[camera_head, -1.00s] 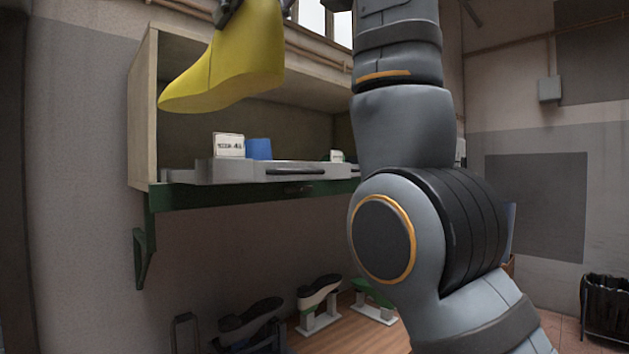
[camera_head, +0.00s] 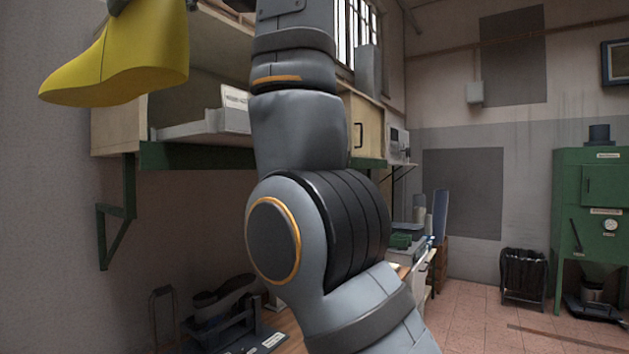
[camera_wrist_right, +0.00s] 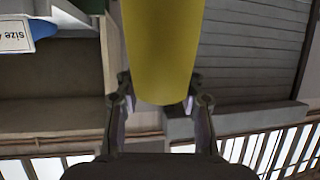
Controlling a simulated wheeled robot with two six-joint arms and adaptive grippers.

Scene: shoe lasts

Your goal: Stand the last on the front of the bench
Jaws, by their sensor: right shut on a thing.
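A yellow shoe last (camera_head: 125,60) hangs toe-left and sole-down at the top left of the head view. It also fills the upper middle of the right wrist view (camera_wrist_right: 162,45). My right gripper (camera_wrist_right: 159,90) is shut on it, with one finger on each side. In the head view only bits of that gripper show at the top edge. The last is in the air, clear of any surface. A wooden bench top (camera_head: 291,327) shows in part at the lower middle, mostly hidden behind my right arm. My left gripper is not in view.
A dark last on a stand (camera_head: 222,296) is at the lower left. A green-edged wall shelf (camera_head: 197,157) carries a grey tray and a white label card (camera_head: 235,99). A bin (camera_head: 523,275) and a green machine (camera_head: 588,225) stand right, with open tiled floor before them.

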